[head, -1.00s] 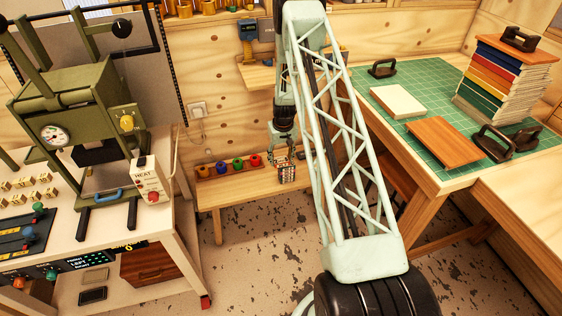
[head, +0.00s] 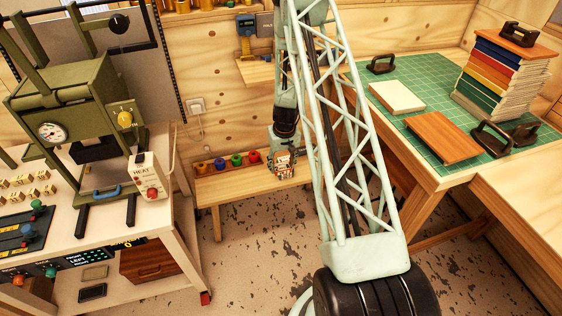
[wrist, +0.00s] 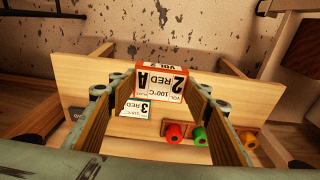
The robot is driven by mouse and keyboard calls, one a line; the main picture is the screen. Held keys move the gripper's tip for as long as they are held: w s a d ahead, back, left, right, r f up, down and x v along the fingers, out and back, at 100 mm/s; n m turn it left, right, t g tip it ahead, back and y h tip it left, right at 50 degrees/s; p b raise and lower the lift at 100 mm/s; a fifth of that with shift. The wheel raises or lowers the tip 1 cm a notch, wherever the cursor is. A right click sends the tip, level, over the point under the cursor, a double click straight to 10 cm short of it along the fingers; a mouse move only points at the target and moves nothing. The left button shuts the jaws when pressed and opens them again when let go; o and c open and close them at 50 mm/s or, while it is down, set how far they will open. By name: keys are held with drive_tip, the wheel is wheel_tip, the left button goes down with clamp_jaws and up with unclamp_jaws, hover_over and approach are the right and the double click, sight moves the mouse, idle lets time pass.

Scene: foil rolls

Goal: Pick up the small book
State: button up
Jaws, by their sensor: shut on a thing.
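In the wrist view the book sits between the two fingertips, over the bench. In the head view my gripper (head: 283,168) and the book (head: 284,158) are at the right part of the low bench. The fingers partly cover the book there, and the gap below it is hard to judge.
A green press (head: 70,100) stands left.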

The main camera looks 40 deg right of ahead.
drive_tip(key=shift+s+a+f+b, duration=0.1)
drive_tip(key=shift+s+a+b, duration=0.55)
drive_tip(key=shift+s+b, duration=0.35)
drive_tip(key=shift+s+a+r+b, duration=0.15)
drive_tip(key=shift+s+a+b, duration=0.45)
drive_tip(key=shift+b, duration=0.4)
drive_tip(key=shift+s+a+r+b, duration=0.15)
drive_tip(key=shift+s+a+b, duration=0.2)
drive_tip(key=shift+s+b, duration=0.45)
drive_tip(key=shift+w, duration=0.1)
drive_tip(key=d, duration=0.1)
drive_tip(key=s+d, duration=0.1)
drive_tip(key=d, duration=0.1)
drive_tip(key=shift+s+r, duration=0.2)
drive_tip(key=shift+s, duration=0.1)
drive_tip(key=shift+w+d+p, duration=0.15)
drive_tip(key=shift+p, duration=0.15)
